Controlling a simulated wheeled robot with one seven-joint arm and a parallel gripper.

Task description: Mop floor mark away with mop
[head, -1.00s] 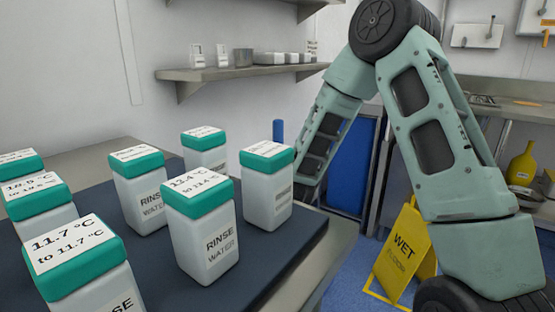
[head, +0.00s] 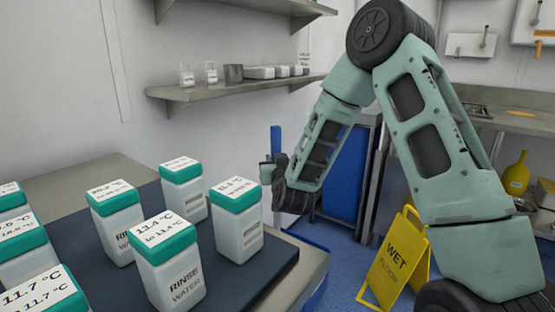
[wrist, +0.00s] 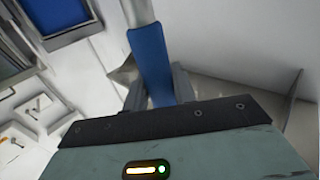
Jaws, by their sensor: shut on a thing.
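My gripper (wrist: 158,88) is shut on the mop's blue grip (wrist: 150,55) in the wrist view, and a pale shaft runs on from the grip. In the head view my gripper (head: 270,172) is beyond the table's far right corner, partly behind my forearm. The blue top of the mop handle (head: 276,139) stands upright above it. The mop's head is hidden. No floor mark shows on the visible blue floor (head: 335,240).
A table (head: 110,160) with several rinse water bottles (head: 168,270) on a dark mat fills the left. A yellow wet-floor sign (head: 398,262) stands on the floor at right. A wall shelf (head: 205,92) is above, a blue panel (head: 345,175) behind. Floor shows between table and sign.

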